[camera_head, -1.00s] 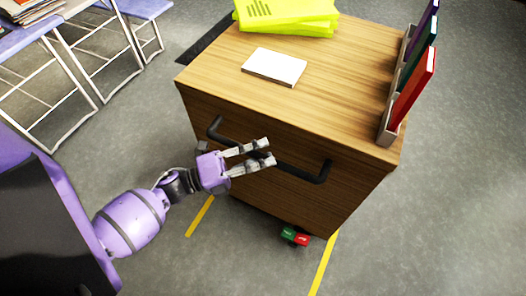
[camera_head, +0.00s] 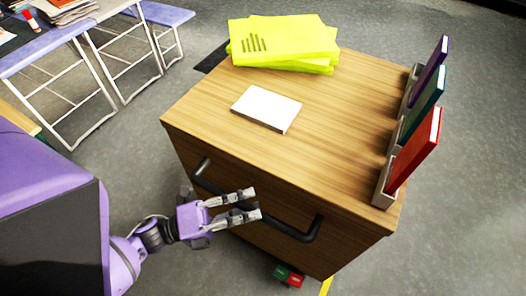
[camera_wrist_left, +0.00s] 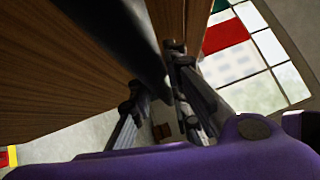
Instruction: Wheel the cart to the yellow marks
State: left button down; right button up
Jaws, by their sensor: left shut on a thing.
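The wooden cart (camera_head: 300,110) stands in the middle of the head view, with a black bar handle (camera_head: 305,228) on its near face. My left gripper (camera_head: 256,202) is at the middle of the handle, shut on it with a finger above and a finger below. In the left wrist view the dark handle (camera_wrist_left: 118,35) runs down to the fingers, beside the wooden face. My right gripper is not in view.
The cart carries yellow-green packs (camera_head: 285,42), a white block (camera_head: 267,108) and upright books (camera_head: 415,135) in holders. A green and red pedal (camera_head: 288,275) shows under it. Tables with white legs (camera_head: 100,75) stand at the left. The grey floor at the right (camera_head: 475,190) is clear.

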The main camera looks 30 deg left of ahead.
pick_arm(q)
jog(key=s, duration=0.6)
jog(key=shift+s+a, duration=0.15)
jog(key=shift+s, duration=0.1)
jog(key=shift+f, duration=0.1)
jog(key=c, duration=1.6)
grip_release()
jog(key=shift+c, duration=0.2)
jog(key=v, duration=1.2)
